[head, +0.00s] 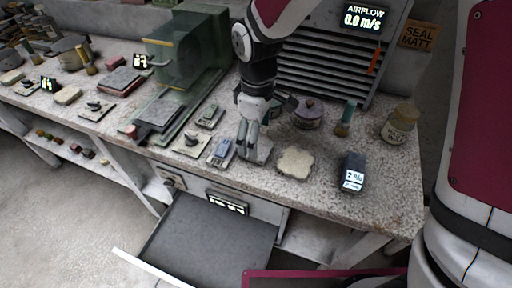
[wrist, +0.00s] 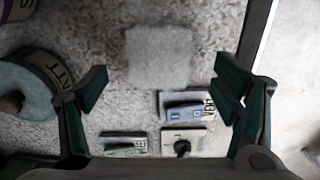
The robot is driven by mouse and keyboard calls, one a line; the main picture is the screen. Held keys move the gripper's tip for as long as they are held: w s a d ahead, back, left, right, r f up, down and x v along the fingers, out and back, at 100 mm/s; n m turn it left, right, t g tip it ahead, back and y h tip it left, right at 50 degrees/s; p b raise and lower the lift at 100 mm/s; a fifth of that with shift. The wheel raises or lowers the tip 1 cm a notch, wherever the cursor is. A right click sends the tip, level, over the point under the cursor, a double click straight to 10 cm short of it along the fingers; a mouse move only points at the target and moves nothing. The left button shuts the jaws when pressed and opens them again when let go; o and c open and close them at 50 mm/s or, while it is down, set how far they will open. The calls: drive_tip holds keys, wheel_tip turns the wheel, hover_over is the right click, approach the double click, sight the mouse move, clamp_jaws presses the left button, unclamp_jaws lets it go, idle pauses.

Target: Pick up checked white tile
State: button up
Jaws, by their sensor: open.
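A small whitish tile with a dark knob (head: 190,143) lies on the speckled bench, left of my gripper (head: 254,145). It also shows low in the wrist view (wrist: 188,142); no check mark on it is readable. A blue-topped tile with a pale label (head: 221,152) lies between it and my gripper, and also shows in the wrist view (wrist: 184,106). A green tile (head: 210,116) lies behind them. A pale, wavy-edged slab (head: 295,163) lies right of my gripper. My gripper (wrist: 164,88) is open, with nothing between its fingers.
A dark device with a display (head: 352,171), a cream jar (head: 399,125) and a purple-lidded jar (head: 308,113) stand to the right. A green glassy box (head: 190,45) stands behind left. An open drawer (head: 210,240) juts out below the bench front.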

wheel_tip(320, 180, down, 4)
drive_tip(key=shift+w+a+f, duration=0.1)
drive_tip(key=shift+w+a, duration=0.05)
drive_tip(key=c, duration=1.3)
drive_tip(key=shift+r, duration=0.2)
